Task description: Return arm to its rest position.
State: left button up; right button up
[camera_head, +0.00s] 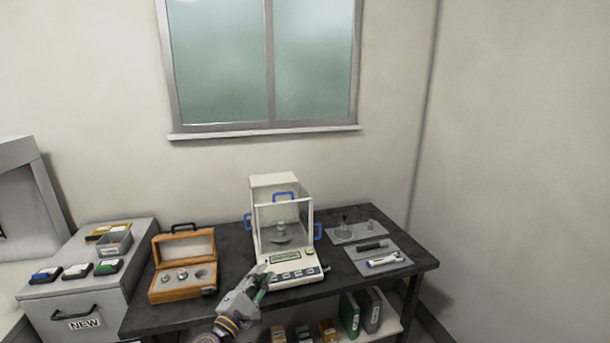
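My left gripper (259,280) is in front of the analytical balance (288,270), near the left end of its front panel. Its arm comes in from the bottom of the view. The fingers are small and partly overlap the balance, so I cannot tell whether they are open or shut. A metal weight (281,229) stands on the pan inside the balance's glass chamber. My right gripper is not in view.
An open wooden weight box (183,296) stands left of the balance on the dark table (345,282). A grey mat (377,259) with small tools lies at the right. A grey cabinet (75,310) stands at the left. Binders (349,315) and small boxes fill the shelf below.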

pick_arm(q)
jog(key=s+d+f+m+g+h, duration=0.1)
jog(key=s+d+f+m+g, duration=0.2)
jog(key=s+f+m+g, duration=0.35)
jog(key=s+d+f+m+g, duration=0.2)
jog(key=s+f+m+g, duration=0.15)
jog(key=s+m, duration=0.65)
jog(key=s+a+f+m+g+y, duration=0.25)
jog(key=s+a+y, duration=0.25)
jog(key=s+a, duration=0.25)
jog(key=s+a+f+m+g+y, duration=0.2)
jog(key=s+a+f+m+y, duration=0.15)
jog(key=s+a, duration=0.4)
jog(key=s+f+g, duration=0.2)
jog(key=s+f, duration=0.1)
jog(key=f, duration=3.2)
jog(key=s+a+f, duration=0.2)
jog(key=s+f, duration=0.7)
jog(key=s, duration=0.2)
jog(key=s+a+f, duration=0.1)
jog(key=s+f, duration=0.8)
jog(key=s, duration=0.2)
jog(key=shift+a+f+g+y, duration=0.35)
jog(key=shift+a+f+g, duration=0.05)
jog(key=shift+g, duration=0.05)
